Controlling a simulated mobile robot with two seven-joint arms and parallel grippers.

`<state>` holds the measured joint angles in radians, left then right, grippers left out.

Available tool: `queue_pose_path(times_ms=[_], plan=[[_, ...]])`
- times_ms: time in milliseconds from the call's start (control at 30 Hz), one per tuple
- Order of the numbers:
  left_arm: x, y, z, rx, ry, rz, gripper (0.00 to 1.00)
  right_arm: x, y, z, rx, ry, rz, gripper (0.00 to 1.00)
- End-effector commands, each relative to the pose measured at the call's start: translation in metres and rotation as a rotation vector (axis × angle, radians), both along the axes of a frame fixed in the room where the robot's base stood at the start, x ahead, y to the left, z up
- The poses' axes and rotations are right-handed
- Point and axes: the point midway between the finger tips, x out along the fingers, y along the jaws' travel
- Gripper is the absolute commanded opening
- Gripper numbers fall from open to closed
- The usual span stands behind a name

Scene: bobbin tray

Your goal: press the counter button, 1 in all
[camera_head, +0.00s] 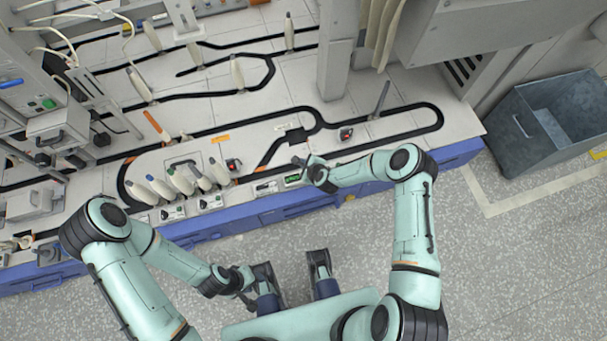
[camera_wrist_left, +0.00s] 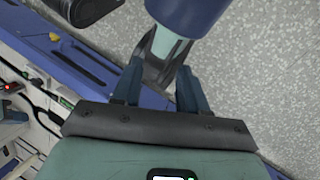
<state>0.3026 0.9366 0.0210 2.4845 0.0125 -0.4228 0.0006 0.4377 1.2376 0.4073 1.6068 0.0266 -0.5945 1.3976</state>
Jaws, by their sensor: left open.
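A small counter with a green display (camera_head: 292,180) sits at the front edge of the white bench, among other small units. Its button is too small to make out. My right gripper (camera_head: 303,164) is just right of and above the counter in the head view; I cannot tell whether it touches it or how far its fingers are apart. My left gripper (camera_head: 246,289) is low in front of the bench, away from the counter. In the left wrist view the left gripper (camera_wrist_left: 160,82) is open, its two fingers apart with nothing held between them.
Several white bobbins (camera_head: 185,180) stand left of the counter. Red-buttoned boxes (camera_head: 233,165) (camera_head: 346,134) sit on the bench beside the black track. A grey bin (camera_head: 515,125) stands on the floor at the right.

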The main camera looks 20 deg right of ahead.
Motion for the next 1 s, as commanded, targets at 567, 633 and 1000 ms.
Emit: queue_pose_path(times_ms=[567,633,1000], plan=[[0.046,0.018,-0.051,0.054,-0.13,0.048,0.43,-0.001,0.0,-0.068,0.0,0.002,0.001,0.0],[0.05,0.02,-0.054,0.059,-0.142,0.053,0.43,-0.001,0.0,-0.071,0.0,0.002,0.001,0.0],[0.058,0.023,-0.058,0.068,-0.161,0.061,0.43,-0.001,0.0,-0.075,0.0,0.001,0.0,0.0]])
